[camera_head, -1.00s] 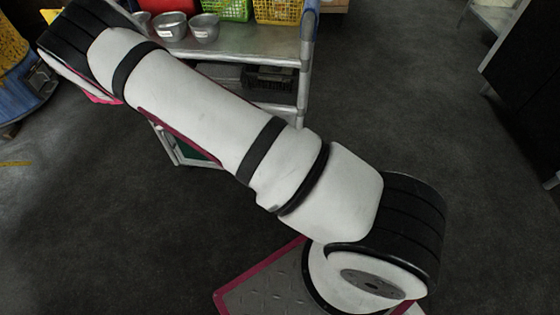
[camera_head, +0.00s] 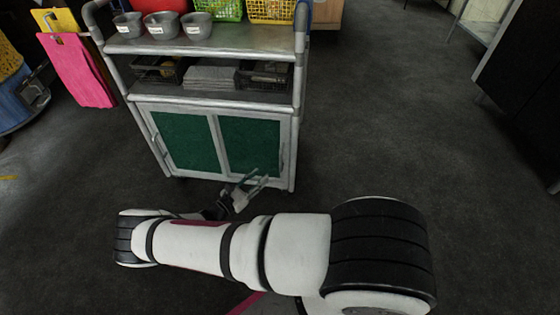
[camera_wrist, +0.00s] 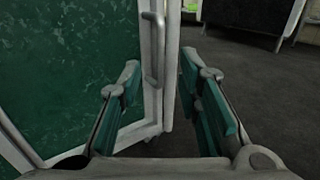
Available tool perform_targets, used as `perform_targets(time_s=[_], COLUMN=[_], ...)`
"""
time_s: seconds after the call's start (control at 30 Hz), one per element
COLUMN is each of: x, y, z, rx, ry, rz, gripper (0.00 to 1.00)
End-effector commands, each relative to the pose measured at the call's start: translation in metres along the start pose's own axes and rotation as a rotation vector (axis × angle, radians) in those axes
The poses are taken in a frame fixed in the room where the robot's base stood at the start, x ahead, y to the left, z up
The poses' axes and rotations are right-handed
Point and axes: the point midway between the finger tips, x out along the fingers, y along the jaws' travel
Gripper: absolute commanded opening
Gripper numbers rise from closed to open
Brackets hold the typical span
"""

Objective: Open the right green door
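The right green door (camera_head: 250,146) is the right panel in the lower front of a grey metal cart and looks shut. In the wrist view the green door (camera_wrist: 65,60) fills the left side. Its grey vertical bar handle (camera_wrist: 153,50) stands near the door's right edge. My gripper (camera_head: 259,178) is low in front of this door in the head view. In the wrist view my gripper (camera_wrist: 160,63) is open and empty, with a finger to each side of the handle's line. The handle appears ahead of the fingertips; I cannot tell the exact gap.
The left green door (camera_head: 186,141) is beside it and looks shut. The cart's shelves hold grey bowls (camera_head: 161,26), baskets (camera_head: 270,10) and dark trays (camera_head: 160,70). Pink boards (camera_head: 78,70) hang at its left. Dark floor (camera_head: 400,130) is clear to the right.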

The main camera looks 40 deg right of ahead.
Motion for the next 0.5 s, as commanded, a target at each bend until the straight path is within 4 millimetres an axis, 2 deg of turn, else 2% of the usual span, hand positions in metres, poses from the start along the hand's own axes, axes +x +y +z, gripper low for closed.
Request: perform_targets(time_s=[0.5], x=[0.097], y=[-0.002], z=[-0.001], rx=[0.000], ry=[-0.002], rz=[-0.005], gripper=[0.31])
